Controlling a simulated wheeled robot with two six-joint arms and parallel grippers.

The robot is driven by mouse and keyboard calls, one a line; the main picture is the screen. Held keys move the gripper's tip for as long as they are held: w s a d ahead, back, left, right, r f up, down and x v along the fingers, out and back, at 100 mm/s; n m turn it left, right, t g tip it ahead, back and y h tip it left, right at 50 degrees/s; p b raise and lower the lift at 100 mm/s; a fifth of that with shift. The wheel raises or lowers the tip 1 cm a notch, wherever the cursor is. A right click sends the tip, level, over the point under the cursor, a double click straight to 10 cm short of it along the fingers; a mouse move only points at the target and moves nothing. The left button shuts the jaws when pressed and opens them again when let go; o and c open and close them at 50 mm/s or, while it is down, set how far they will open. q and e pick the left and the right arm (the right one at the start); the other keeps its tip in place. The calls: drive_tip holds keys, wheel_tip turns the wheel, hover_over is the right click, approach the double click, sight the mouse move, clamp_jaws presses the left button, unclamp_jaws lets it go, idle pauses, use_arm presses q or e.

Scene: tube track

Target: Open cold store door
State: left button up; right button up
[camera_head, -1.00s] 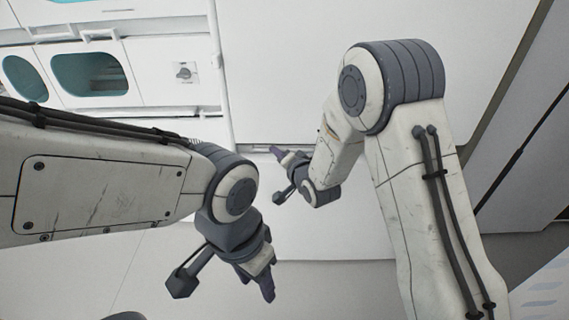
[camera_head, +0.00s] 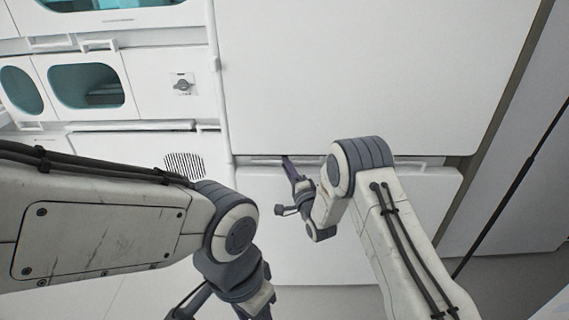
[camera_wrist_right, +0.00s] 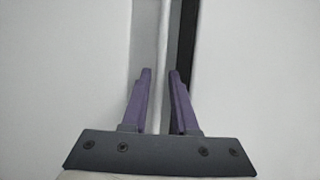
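The cold store shows as a large white upper door panel (camera_head: 360,70) above a white lower panel (camera_head: 400,205). A narrow recessed seam with a pale strip (camera_head: 262,161) runs between them. My right gripper (camera_head: 287,160) is at this seam, its purple fingers pointing at it. In the right wrist view the two fingers (camera_wrist_right: 160,72) are apart, on either side of a pale strip (camera_wrist_right: 163,30) beside a dark gap (camera_wrist_right: 187,35). Contact cannot be told. My left gripper (camera_head: 265,312) hangs low, cut off by the bottom edge; its opening is hidden.
White cabinets with teal windows (camera_head: 88,86) and a small knob plate (camera_head: 182,85) stand at the left. A vented panel (camera_head: 184,165) is below them. A grey wall with a dark vertical line (camera_head: 515,185) is at the right. Pale floor shows at the bottom.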

drive_tip(key=shift+x, duration=1.15)
clamp_jaws()
idle(0.6)
